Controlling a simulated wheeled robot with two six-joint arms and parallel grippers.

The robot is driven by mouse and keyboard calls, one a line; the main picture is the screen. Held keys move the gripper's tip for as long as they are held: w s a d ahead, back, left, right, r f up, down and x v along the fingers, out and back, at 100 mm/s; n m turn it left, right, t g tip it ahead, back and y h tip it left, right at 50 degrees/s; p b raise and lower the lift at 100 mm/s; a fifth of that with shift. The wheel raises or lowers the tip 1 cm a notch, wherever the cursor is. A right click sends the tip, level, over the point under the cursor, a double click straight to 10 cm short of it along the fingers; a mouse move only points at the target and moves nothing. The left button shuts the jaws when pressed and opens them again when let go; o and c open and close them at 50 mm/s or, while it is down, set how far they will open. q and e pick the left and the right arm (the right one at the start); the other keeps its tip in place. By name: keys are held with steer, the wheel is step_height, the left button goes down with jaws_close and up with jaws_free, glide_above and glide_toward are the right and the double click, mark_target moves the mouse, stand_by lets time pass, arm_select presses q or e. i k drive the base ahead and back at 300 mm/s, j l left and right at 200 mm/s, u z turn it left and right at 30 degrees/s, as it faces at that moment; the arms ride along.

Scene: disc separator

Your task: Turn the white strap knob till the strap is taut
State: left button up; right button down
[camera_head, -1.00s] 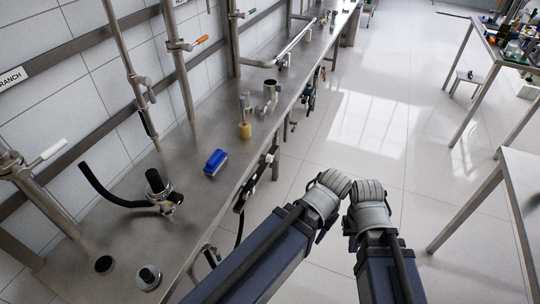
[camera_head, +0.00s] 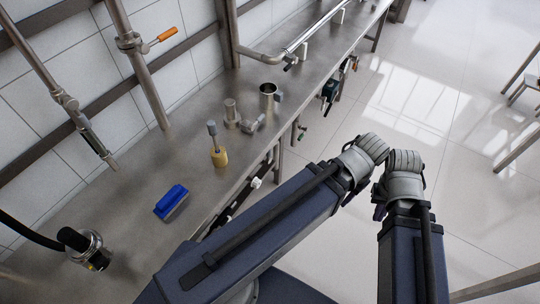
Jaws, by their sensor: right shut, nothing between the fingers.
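A small white knob-like part (camera_head: 257,183) shows at the front edge of the steel bench, just left of my left arm; it looks like the strap knob, but it is too small to be sure. A dark strap-like piece runs down from it along the edge, partly hidden behind my arm, and I cannot tell how tight it is. My right gripper (camera_head: 380,206) shows only as a small dark part beside the folded right arm, shut and empty, right of the bench and apart from the knob. My left gripper is hidden behind its arm.
Upright pipes (camera_head: 140,65) stand along the tiled wall. Open floor (camera_head: 455,155) lies to the right.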

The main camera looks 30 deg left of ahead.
mark_target(255, 183)
steer(key=i, duration=3.45)
steer(key=i+u, duration=0.1)
steer(key=u, duration=0.15)
steer(key=i+u, duration=0.1)
steer(key=u, duration=4.5)
